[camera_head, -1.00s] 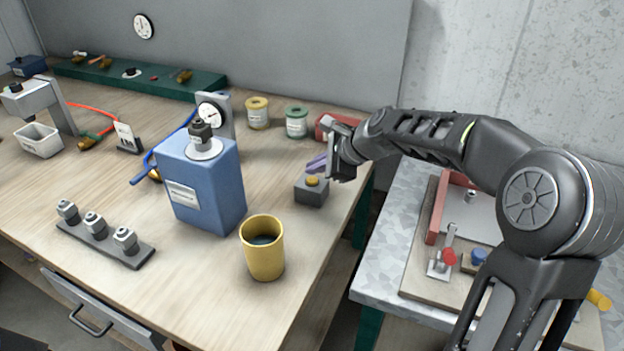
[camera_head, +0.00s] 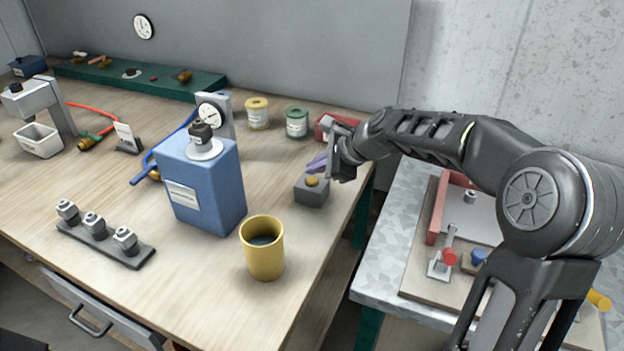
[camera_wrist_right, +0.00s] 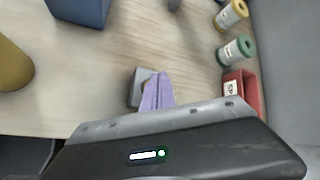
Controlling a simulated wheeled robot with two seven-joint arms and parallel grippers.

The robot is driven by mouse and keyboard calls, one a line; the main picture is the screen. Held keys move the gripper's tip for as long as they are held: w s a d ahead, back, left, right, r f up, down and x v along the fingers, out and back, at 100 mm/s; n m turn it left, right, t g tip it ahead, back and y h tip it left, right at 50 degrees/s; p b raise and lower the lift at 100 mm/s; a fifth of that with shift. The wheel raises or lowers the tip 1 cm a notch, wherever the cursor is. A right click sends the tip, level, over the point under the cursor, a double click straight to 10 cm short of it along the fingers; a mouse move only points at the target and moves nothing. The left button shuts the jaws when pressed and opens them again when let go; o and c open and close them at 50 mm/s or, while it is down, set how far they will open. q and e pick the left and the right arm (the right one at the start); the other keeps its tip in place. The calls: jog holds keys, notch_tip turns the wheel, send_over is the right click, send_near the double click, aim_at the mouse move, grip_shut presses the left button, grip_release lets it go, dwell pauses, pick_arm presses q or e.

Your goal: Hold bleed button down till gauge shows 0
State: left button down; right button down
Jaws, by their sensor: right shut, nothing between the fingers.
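A small grey box with a yellow button (camera_head: 312,181) on top stands near the right edge of the wooden table. My right gripper (camera_head: 315,164) has purple fingers, shut with nothing between them, just above and behind the button; I cannot tell if they touch it. In the right wrist view the shut fingers (camera_wrist_right: 158,92) cover part of the grey box (camera_wrist_right: 138,88), and the button is hidden. A white dial gauge (camera_head: 211,115) stands on a grey bracket behind the blue tank (camera_head: 205,190); its reading is too small to tell. My left gripper is not in view.
A yellow cup (camera_head: 262,262) stands in front of the tank. Yellow (camera_head: 257,115) and green (camera_head: 296,124) spools and a red box (camera_head: 325,127) stand behind the button box. A second round dial (camera_head: 143,26) hangs on the wall. A grey side table (camera_head: 385,275) is at right.

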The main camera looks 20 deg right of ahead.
aim_at(316, 181)
jog(key=shift+f, duration=0.1)
dwell(0.4)
jog(key=shift+f, duration=0.35)
jog(key=shift+f+b, duration=0.45)
jog(key=shift+b, duration=0.1)
dwell(0.5)
jog(key=shift+r, duration=0.1)
dwell(3.2)
jog(key=shift+r+p, duration=0.8)
jog(key=shift+p, duration=0.15)
notch_tip(316, 181, up, 5)
jog(key=p, duration=0.5)
jog(key=shift+r, duration=0.1)
